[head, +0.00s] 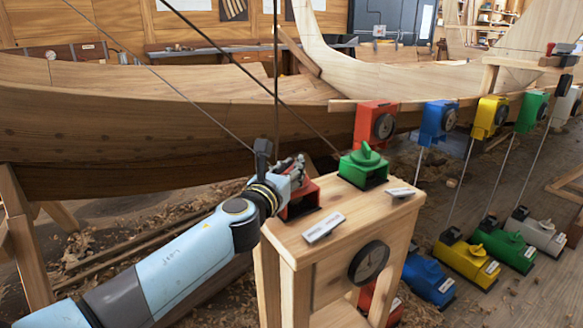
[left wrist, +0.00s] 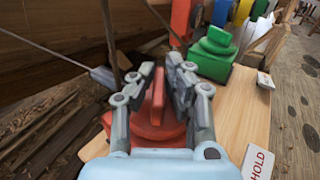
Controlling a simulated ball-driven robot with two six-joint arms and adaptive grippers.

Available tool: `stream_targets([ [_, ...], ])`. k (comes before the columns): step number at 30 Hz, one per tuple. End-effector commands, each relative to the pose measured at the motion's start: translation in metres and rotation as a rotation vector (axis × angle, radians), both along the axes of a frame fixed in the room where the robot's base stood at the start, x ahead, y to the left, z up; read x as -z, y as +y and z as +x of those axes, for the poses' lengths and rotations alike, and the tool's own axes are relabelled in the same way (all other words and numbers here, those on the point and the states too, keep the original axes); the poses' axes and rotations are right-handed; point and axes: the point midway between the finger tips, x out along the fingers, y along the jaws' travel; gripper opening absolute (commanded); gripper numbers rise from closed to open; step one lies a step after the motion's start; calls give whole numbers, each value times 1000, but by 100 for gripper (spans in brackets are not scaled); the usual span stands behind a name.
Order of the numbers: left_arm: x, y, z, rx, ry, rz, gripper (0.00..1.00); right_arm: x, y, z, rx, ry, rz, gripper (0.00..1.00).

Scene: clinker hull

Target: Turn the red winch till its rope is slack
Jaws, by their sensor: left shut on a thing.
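The red winch (head: 308,198) sits on top of the wooden stand (head: 340,222), behind a white label. My left gripper (head: 292,172) reaches it from the left. In the left wrist view its two fingers (left wrist: 166,88) stand on either side of the upright red handle (left wrist: 158,95) and are shut on it. The round red base (left wrist: 155,128) shows below the handle. Straight dark ropes run down from above toward the stand. My gripper hides where they meet the red winch, so I cannot tell which is its rope. My right gripper is in neither view.
A green winch (head: 364,168) sits close to the right of the red one. A dial (head: 369,262) is on the stand's front. The planked hull (head: 170,115) stretches behind. Coloured gauge blocks line its right side, with coloured weights (head: 465,263) on the floor.

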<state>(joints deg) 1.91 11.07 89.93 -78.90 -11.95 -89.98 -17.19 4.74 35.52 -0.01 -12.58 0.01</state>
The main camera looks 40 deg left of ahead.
Motion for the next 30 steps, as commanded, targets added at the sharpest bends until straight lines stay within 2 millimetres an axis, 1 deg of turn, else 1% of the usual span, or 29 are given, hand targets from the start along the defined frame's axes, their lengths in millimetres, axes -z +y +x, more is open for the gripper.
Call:
stream_targets([
  [5, 0, 0, 0, -28, -1, 1, 0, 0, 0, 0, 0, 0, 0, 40],
  [11, 0, 0, 0, -100, 0, -2, 0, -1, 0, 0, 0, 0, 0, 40],
  [17, 0, -1, 1, -251, 0, -2, 0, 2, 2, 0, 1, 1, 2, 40],
  [30, 2, -1, 1, -630, 0, 1, 0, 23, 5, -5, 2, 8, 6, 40],
])
